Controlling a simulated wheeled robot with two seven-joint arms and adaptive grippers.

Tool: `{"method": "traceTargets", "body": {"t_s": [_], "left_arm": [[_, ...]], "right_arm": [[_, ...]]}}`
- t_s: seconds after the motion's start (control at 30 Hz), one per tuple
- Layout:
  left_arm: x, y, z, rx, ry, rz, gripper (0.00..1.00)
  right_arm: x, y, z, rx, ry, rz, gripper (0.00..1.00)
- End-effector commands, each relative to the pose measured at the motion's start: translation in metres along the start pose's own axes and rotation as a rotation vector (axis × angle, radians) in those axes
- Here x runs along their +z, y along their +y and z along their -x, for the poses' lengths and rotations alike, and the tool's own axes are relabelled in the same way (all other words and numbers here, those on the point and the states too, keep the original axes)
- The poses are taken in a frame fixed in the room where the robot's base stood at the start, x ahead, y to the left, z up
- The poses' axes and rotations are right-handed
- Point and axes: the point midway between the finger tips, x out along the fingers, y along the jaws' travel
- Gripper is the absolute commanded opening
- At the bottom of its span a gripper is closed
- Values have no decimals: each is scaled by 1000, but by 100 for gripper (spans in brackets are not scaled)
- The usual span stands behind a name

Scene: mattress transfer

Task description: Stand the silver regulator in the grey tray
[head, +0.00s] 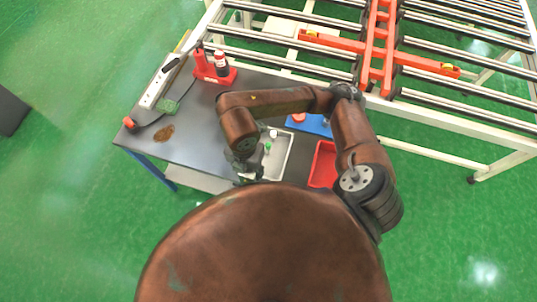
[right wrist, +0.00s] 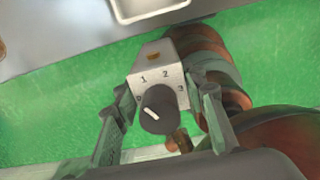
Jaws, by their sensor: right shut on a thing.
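The silver regulator (right wrist: 160,84) is a box with a black dial and the marks 1, 2 and 3 on its face. In the right wrist view it sits between the two fingers of my right gripper (right wrist: 160,108), which is shut on it. In the head view my right gripper (head: 246,170) is at the table's front edge, just left of the grey tray (head: 288,152); my arm hides most of the regulator there. The tray's near corner (right wrist: 150,14) shows at the top of the right wrist view, apart from the regulator. My left gripper is not in view.
A red tray (head: 322,165) and a blue item (head: 318,124) are right of the grey tray. Small green and white items lie in the grey tray. A red holder with bottles (head: 214,72) and a power strip (head: 158,88) stand farther left.

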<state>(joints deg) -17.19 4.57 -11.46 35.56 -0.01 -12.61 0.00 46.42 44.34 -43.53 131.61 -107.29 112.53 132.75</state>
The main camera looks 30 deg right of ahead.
Motion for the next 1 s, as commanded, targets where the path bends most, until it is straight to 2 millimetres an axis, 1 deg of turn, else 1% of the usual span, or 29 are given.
{"method": "traceTargets", "body": {"t_s": [0.1, 0.2, 0.33, 0.4, 0.47, 0.83, 1.0], "left_arm": [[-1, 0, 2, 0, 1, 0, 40], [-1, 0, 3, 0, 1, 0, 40], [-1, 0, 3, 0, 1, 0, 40], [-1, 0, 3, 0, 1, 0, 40], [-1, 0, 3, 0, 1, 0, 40], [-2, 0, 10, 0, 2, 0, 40], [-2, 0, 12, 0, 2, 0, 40]], "right_arm": [[-5, -1, 3, 2, 2, -173, 0], [-7, -2, 4, 3, 1, -279, 0], [-7, -3, 5, 2, 1, -358, 0], [-2, -3, 2, 0, 1, -379, 0], [6, -4, -2, -2, 0, -387, 0], [83, -7, -34, -3, -2, -386, 0], [106, -6, -63, -2, 1, -383, 0]]}}
